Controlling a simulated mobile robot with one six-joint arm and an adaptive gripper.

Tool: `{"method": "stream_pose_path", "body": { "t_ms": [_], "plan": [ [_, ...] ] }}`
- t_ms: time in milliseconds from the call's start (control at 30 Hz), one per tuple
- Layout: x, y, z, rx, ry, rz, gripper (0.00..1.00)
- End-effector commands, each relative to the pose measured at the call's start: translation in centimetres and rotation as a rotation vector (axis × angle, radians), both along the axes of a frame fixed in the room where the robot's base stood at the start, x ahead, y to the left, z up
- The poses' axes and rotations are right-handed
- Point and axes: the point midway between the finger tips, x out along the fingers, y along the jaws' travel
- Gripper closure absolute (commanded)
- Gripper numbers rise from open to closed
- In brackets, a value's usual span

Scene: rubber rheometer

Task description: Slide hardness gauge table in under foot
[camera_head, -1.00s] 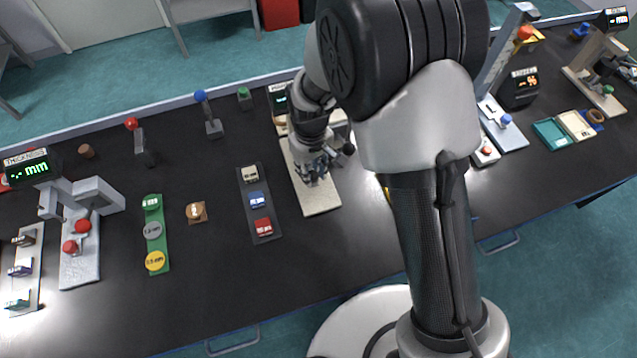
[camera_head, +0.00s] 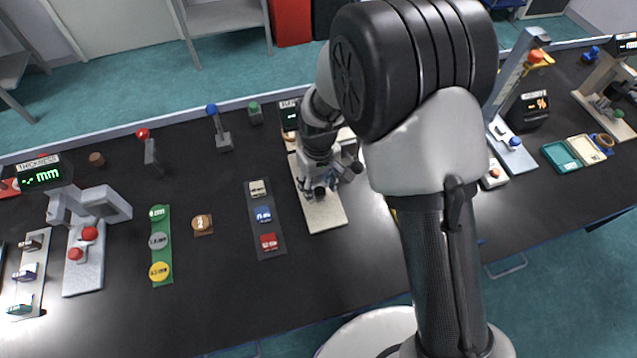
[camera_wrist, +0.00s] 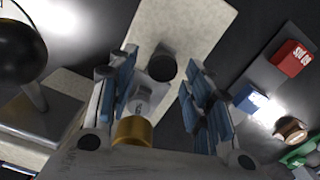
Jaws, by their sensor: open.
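The hardness gauge has a long cream base (camera_head: 325,218), partly hidden behind my arm and gripper. In the wrist view the pale base (camera_wrist: 185,25) runs away from my gripper. A dark round knob (camera_wrist: 162,66) shows between the fingers, with a small light grey piece and a brass cylinder (camera_wrist: 132,131) nearer the palm. I cannot tell which of these belongs to the sliding table or the foot. My gripper (camera_wrist: 160,78) is open, its blue-padded fingers on either side of the knob, with no clear contact. In the head view my gripper (camera_head: 319,188) is low over the base.
Left of the base lies a dark tray (camera_head: 268,249) with cream, blue and red blocks. Further left are a wooden block (camera_head: 202,225), a green strip of discs (camera_head: 161,275) and the thickness gauge (camera_head: 85,270). The bench front left of my arm is clear.

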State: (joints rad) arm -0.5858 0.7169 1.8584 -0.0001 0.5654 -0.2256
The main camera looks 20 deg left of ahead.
Motion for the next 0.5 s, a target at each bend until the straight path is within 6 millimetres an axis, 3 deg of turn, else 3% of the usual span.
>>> {"method": "stream_pose_path", "body": {
  "t_ms": [167, 500],
  "plan": [
    [0.1, 0.1, 1.7, 0.002, -0.003, 0.0, 0.54],
    [0.1, 0.1, 8.8, 0.004, -0.005, 0.0, 0.54]
  ]
}}
